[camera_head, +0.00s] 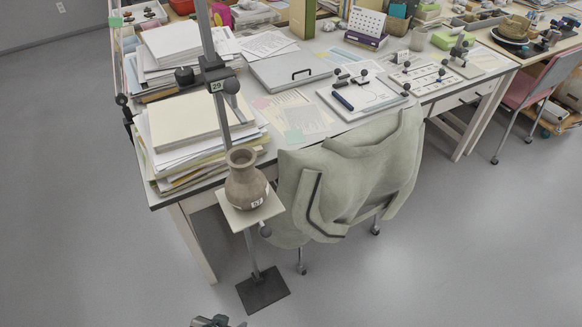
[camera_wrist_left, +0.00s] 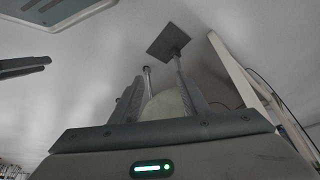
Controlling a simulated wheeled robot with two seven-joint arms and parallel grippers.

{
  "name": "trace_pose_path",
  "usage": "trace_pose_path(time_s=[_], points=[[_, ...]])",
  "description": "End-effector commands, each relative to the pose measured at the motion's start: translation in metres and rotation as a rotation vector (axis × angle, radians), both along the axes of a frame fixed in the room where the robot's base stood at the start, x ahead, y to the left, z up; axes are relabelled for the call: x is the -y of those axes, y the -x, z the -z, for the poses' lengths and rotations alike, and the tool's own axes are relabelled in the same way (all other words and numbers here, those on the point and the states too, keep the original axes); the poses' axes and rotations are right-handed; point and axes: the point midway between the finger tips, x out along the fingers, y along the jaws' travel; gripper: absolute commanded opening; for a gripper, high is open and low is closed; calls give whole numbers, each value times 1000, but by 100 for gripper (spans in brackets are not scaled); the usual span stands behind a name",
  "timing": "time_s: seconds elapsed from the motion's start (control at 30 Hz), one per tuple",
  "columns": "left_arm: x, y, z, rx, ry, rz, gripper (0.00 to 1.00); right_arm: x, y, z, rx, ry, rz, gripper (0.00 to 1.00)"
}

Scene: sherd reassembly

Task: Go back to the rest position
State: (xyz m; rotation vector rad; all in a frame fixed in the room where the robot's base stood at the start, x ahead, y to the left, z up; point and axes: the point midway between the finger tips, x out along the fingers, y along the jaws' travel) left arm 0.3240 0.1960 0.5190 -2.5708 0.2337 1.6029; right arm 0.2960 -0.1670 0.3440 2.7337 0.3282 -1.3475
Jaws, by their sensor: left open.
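My left gripper (camera_head: 212,321) shows only in part at the bottom edge of the head view, in front of the stand and well below the vase. In the left wrist view the same gripper (camera_wrist_left: 160,92) has its two fingers apart, with nothing held between them. A brown vase (camera_head: 247,181) with a number label stands upright on the square plate of a stand (camera_head: 227,213). The dark foot of this stand (camera_wrist_left: 168,40) also shows beyond the fingers in the left wrist view. My right gripper is in neither view.
A chair draped with a pale green jacket (camera_head: 352,172) stands right of the vase. The desk behind holds paper stacks (camera_head: 185,122), a closed grey case (camera_head: 290,70) and a white board (camera_head: 362,97). A pole with a clamp (camera_head: 214,75) rises behind the vase. The floor (camera_head: 80,240) at left is clear.

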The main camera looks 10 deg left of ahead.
Motion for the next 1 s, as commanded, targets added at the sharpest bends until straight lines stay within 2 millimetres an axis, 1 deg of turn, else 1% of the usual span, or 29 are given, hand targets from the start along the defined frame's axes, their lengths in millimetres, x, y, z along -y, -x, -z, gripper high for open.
trace_pose_path(time_s=[0.03,0.2,0.3,0.4,0.5,0.6,0.7,1.0], points=[[4,-1,22,8,6,3,41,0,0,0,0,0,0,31],[14,-2,80,65,27,14,41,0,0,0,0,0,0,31],[19,3,112,98,39,21,41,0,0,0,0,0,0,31],[23,11,138,129,50,28,41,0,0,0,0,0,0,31],[26,18,157,156,60,33,41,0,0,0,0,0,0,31],[28,24,168,176,67,37,41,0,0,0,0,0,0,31],[29,28,174,186,72,39,41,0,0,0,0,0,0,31],[29,29,175,192,74,39,41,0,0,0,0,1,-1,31]])
